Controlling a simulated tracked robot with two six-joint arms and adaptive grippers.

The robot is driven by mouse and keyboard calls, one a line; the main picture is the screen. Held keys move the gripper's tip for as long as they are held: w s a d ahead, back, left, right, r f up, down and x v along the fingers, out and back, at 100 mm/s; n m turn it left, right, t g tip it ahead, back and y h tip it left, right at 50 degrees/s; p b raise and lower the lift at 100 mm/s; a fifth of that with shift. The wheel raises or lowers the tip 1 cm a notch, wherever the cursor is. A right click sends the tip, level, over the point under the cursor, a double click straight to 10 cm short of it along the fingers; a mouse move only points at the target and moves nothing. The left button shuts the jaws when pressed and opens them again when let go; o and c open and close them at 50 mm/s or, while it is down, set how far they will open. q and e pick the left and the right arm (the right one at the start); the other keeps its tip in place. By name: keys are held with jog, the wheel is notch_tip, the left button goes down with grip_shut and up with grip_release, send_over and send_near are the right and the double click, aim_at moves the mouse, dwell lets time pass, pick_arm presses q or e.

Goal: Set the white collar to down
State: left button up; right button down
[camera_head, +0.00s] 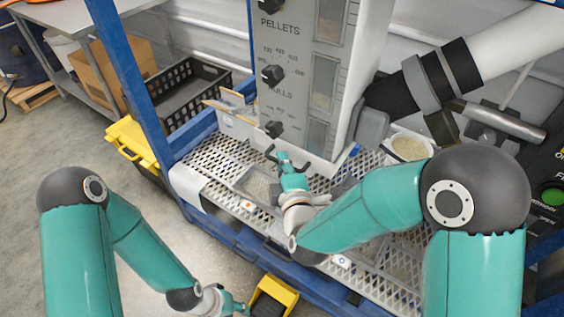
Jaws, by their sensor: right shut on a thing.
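I cannot surely pick out a white collar. A white pipe (505,45) at the upper right carries black and grey bands. My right gripper (280,157) is at the foot of the hopper's front panel (288,55), just below the lowest black knob (274,129). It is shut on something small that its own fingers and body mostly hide. My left gripper (238,308) is at the bottom edge, low and partly cut off, far from the panel; its jaws are too small to read.
A perforated metal shelf (205,160) on a blue frame spans below the hopper. A tub of pale material (408,147) stands at its right. A yellow-and-black container (275,295) is near my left gripper. A black crate (190,90) stands behind the blue post.

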notch_tip(320, 180, down, 4)
jog(key=b, duration=0.3)
jog(key=shift+s+b, duration=0.15)
jog(key=shift+b, duration=0.15)
jog(key=shift+f, duration=0.15)
jog(key=c, duration=1.2)
grip_release()
jog(key=v, duration=0.7)
jog(key=shift+s, duration=0.15)
